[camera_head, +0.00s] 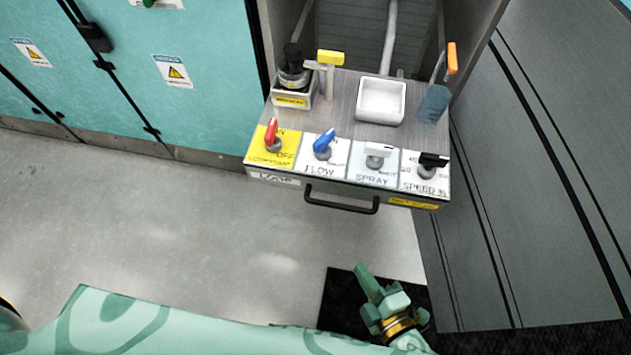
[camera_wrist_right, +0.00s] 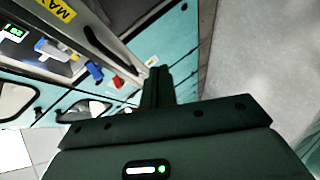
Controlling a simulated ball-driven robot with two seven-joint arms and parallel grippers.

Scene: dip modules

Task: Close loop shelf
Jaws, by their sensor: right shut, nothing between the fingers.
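The loop shelf (camera_head: 345,110) is a grey pulled-out drawer-like shelf between two grey side walls in the head view. Its front has a black bar handle (camera_head: 341,203). On its top front are a red knob (camera_head: 271,133), a blue knob (camera_head: 324,143), a white knob (camera_head: 377,152) and a black knob (camera_head: 431,162). My right gripper (camera_head: 365,280) is in front of and below the handle, apart from it, with its fingers shut and empty. In the wrist view the shut fingers (camera_wrist_right: 158,85) point up near the shelf's front edge. My left gripper does not show.
A white basin (camera_head: 381,100), a black-capped device (camera_head: 293,75) and a yellow-topped valve (camera_head: 330,58) stand on the shelf. Teal cabinets (camera_head: 200,100) stand left; a dark panel wall (camera_head: 540,180) stands right. The grey floor (camera_head: 150,220) in front is clear.

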